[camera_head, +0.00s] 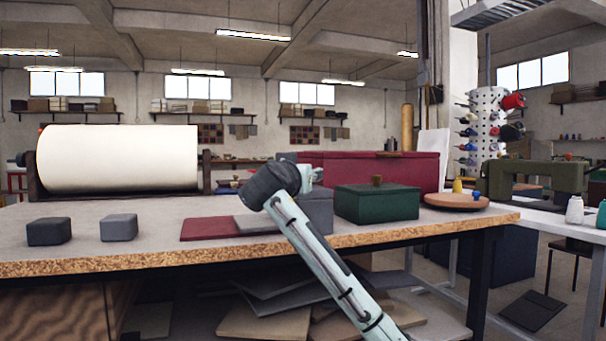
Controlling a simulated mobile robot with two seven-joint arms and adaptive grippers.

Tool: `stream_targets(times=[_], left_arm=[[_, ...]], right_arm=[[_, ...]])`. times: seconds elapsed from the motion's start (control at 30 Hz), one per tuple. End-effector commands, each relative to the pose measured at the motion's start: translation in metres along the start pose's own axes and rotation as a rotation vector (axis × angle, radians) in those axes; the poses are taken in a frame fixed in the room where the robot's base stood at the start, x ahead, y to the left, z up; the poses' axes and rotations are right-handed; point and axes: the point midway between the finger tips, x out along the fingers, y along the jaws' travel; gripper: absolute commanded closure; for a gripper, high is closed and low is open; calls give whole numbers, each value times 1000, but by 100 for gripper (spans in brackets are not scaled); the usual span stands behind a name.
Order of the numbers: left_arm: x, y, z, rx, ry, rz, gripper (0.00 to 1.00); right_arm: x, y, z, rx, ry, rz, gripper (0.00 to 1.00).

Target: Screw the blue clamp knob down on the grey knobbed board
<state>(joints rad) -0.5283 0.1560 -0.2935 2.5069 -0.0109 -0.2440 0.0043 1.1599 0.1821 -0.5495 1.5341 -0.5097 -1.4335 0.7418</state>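A small blue knob (477,196) sits on a round wooden tray (456,204) at the right end of the bench, beside a small yellow piece (457,186). I cannot pick out a knob on any grey board; a flat grey board (262,223) lies mid-bench beside a dark red one (212,228). My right arm reaches up from the lower right across the bench's front edge, ending in a dark joint with a pale part beyond it. Its fingers cannot be made out, and the arm partly hides a grey box (318,214). My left gripper is not in view.
Two small grey blocks, one darker (49,231) and one lighter (119,227), stand at the left of the bench. A green box (377,203) and a long dark red box (410,170) stand right of my arm. A large pale roll (118,158) is behind. The front left is clear.

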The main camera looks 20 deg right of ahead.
Motion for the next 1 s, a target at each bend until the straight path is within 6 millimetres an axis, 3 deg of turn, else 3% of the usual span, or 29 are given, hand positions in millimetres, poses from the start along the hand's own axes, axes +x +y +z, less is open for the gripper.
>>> stream_targets(times=[0.13, 0.53, 1.0], left_arm=[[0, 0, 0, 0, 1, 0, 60], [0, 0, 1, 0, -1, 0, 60], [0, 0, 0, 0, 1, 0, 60]], right_arm=[[0, 0, 0, 0, -1, 0, 39], [-8, -1, 0, 1, 1, -2, 39], [-99, -1, 0, 2, 0, -4, 39]])
